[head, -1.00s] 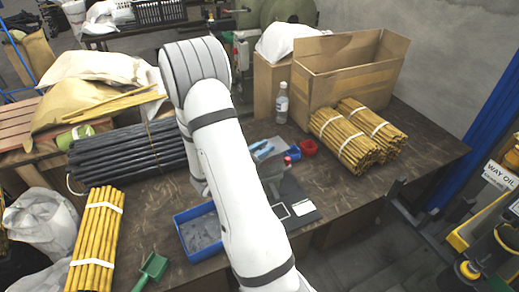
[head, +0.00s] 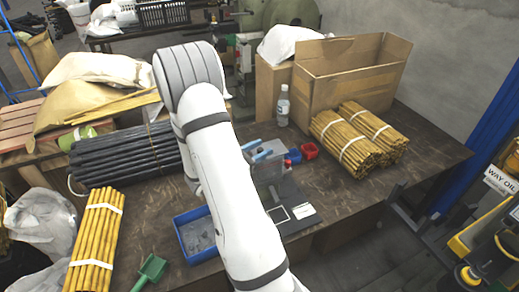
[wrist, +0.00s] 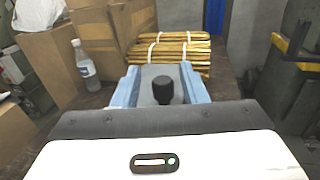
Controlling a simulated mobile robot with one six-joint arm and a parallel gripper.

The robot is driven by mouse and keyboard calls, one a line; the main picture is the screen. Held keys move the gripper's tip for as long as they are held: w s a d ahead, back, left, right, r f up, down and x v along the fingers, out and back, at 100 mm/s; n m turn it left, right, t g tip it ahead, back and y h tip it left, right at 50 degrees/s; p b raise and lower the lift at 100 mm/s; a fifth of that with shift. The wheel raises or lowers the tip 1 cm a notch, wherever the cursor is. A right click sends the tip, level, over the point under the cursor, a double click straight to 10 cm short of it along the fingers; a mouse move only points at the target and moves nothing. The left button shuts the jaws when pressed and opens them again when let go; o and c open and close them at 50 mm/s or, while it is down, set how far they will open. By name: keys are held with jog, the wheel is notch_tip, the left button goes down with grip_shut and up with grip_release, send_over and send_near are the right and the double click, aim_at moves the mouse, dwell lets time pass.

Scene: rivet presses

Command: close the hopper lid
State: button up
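The hopper (head: 267,172) is a small grey box on the dark workbench, partly hidden behind my arm in the head view. My gripper (head: 257,151) is over its top, with light blue fingers spread apart. In the wrist view, a black knob (wrist: 163,90) stands on a grey surface, seemingly the lid (wrist: 158,72), between the fingers of my gripper (wrist: 159,88). A gap shows on each side of the knob, so the gripper is not closed on it. I cannot tell the lid's exact angle.
Red and blue small bins (head: 309,150) sit right of the hopper. A blue tray (head: 196,236) lies in front, left of my arm. A clear bottle (head: 283,105), a cardboard box (head: 350,80) and bundled yellow rods (head: 345,143) stand behind and right.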

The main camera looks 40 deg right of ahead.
jog(key=a+b, duration=0.1)
jog(key=a, duration=0.6)
jog(key=shift+w+a, duration=0.2)
jog(key=shift+a, duration=0.15)
jog(key=s+a+r+m+g+y, duration=0.2)
jog(key=s+a+m+y, duration=0.1)
jog(key=s+m+y, duration=0.15)
jog(key=s+a+r+m+g+y, duration=0.1)
jog(key=s+a+r+m+y, duration=0.25)
jog(key=s+m, duration=0.2)
jog(key=s+a+r+m+t+y, duration=0.1)
jog(key=a+r+m+t+y, duration=0.1)
jog(key=a+y, duration=0.3)
jog(key=s+a+r+m+t+y, duration=0.2)
jog(key=a+m+t+y, duration=0.3)
jog(key=a, duration=0.5)
jog(key=shift+r, duration=0.3)
